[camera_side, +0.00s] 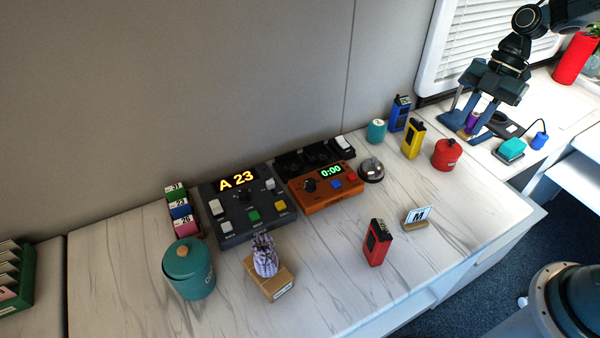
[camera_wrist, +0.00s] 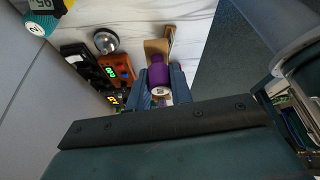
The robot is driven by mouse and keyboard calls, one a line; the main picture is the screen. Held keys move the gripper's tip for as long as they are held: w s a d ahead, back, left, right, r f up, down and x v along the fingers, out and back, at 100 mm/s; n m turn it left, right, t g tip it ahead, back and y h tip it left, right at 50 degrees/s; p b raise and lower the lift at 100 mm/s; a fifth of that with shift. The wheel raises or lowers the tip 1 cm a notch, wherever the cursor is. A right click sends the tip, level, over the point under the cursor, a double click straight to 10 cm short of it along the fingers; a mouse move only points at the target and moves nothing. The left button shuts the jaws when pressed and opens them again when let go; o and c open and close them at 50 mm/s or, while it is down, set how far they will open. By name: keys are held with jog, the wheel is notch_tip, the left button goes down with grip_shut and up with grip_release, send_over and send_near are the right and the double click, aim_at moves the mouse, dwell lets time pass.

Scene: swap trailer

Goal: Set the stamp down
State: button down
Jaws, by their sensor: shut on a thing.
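My gripper (camera_side: 471,126) is at the far right of the counter in the side view, fingers pointing down. It is shut on a purple stamp (camera_side: 472,120), most of which the fingers hide. The stamp also shows between the fingers in the wrist view (camera_wrist: 157,76), with a pale round end toward the camera. The fingertips are low, close to the white counter (camera_side: 330,290). I cannot tell whether the stamp touches the surface. A dark flat pad (camera_side: 507,125) lies just right of the gripper.
A red canister (camera_side: 446,154), yellow box (camera_side: 413,139) and blue box (camera_side: 400,113) stand left of the gripper. The counter's front edge is near. A bell (camera_side: 371,170) is farther left.

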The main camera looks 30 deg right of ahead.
notch_tip(320, 180, down, 16)
jog(key=shift+r, duration=0.25)
jog(key=shift+f, duration=0.1)
jog(key=shift+f, duration=1.8)
jog(key=shift+f, duration=0.1)
jog(key=c, duration=1.3)
grip_release()
jog(key=shift+o, duration=0.2)
jog(key=v, duration=1.2)
